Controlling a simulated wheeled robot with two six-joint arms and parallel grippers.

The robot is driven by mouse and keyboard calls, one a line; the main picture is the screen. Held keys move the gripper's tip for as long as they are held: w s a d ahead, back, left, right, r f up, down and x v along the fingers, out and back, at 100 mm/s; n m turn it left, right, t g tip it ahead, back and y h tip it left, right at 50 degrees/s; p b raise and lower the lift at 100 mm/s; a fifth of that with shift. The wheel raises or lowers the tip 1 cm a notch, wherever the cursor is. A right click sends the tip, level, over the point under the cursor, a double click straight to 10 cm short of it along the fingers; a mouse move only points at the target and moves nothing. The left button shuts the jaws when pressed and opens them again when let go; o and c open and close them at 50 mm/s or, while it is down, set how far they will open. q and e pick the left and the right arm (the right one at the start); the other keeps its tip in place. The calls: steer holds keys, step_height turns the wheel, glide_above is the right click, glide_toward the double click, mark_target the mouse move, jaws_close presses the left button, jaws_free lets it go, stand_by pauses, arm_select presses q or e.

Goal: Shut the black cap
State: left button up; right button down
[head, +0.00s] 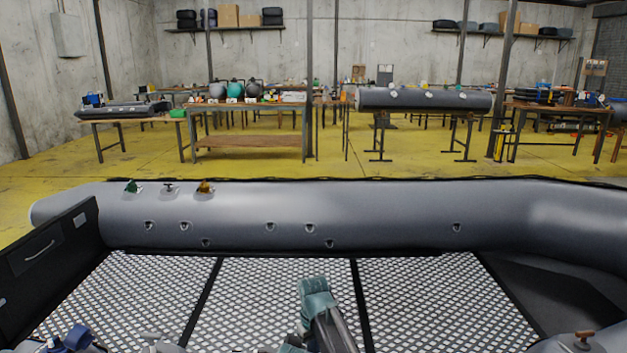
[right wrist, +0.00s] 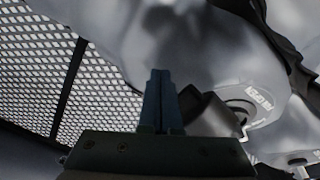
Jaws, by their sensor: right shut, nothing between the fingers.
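In the right wrist view my right gripper (right wrist: 160,85) is shut, with its dark fingers together and nothing between them. Just right of the fingers a black part (right wrist: 205,112), which looks like the black cap, stands beside a round grey valve (right wrist: 250,103) with printed lettering on its rim. The fingers partly hide that black part, and I cannot tell whether they touch it. In the head view this valve cannot be made out. A link of one of my arms shows at the bottom middle there. My left gripper is not in view.
A blue fitting (head: 78,338) and a brown-handled one (head: 583,340) are at the near edge.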

mark_target(305, 347)
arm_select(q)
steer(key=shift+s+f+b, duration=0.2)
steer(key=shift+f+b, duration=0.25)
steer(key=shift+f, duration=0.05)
arm_select(e)
steer(key=shift+s+f, duration=0.25)
steer(key=shift+f, duration=0.1)
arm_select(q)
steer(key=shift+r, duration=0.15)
arm_select(e)
steer(key=shift+r, duration=0.1)
